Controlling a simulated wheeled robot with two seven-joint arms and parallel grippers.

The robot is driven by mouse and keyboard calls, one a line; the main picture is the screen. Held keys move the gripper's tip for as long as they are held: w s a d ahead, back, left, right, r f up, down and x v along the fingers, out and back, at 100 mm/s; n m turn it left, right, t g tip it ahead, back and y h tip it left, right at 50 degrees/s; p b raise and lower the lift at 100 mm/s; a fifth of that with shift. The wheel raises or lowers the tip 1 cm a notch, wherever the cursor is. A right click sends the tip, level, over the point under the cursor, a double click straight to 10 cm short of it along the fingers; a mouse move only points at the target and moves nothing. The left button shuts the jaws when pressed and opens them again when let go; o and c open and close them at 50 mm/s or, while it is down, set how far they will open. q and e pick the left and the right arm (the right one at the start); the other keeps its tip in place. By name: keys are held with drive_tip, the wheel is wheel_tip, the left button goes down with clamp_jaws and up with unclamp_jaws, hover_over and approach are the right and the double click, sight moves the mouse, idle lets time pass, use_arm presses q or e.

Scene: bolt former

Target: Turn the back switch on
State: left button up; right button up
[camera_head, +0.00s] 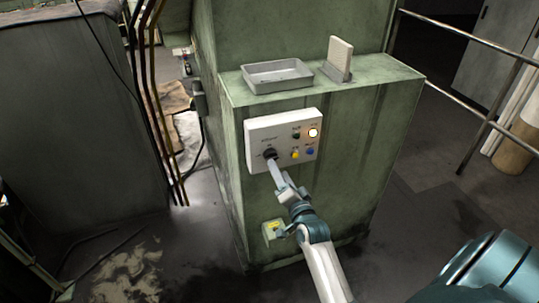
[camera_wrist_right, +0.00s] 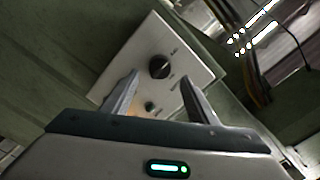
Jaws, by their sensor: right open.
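A white control panel (camera_head: 257,132) is on the front of the green machine cabinet. Its black rotary switch (camera_head: 269,153) is at the lower left of the panel. My right gripper (camera_head: 274,166) is just in front of the switch, and the fingers overlap its lower edge in the head view. In the wrist view the black switch (camera_wrist_right: 160,67) shows beyond and between the tips of my open right gripper (camera_wrist_right: 161,80). The fingers appear empty; contact with the switch cannot be told. The switch labels are too small to read. My left gripper is not in view.
A grey tray (camera_head: 278,86) is on the cabinet top. Metal railings (camera_head: 470,40) stand at right.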

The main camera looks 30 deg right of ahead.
sight(273, 158)
drive_tip(key=b+x, duration=0.1)
drive_tip(key=x, duration=0.2)
drive_tip(key=b+x, duration=0.2)
drive_tip(key=x, duration=0.2)
drive_tip(key=shift+w+f+b, duration=0.15)
drive_tip(key=shift+f+b, duration=0.05)
drive_tip(key=shift+b, duration=0.1)
drive_tip(key=n, duration=1.1)
drive_tip(key=shift+r, duration=0.15)
drive_tip(key=shift+s, duration=0.2)
drive_tip(key=shift+c, duration=0.3)
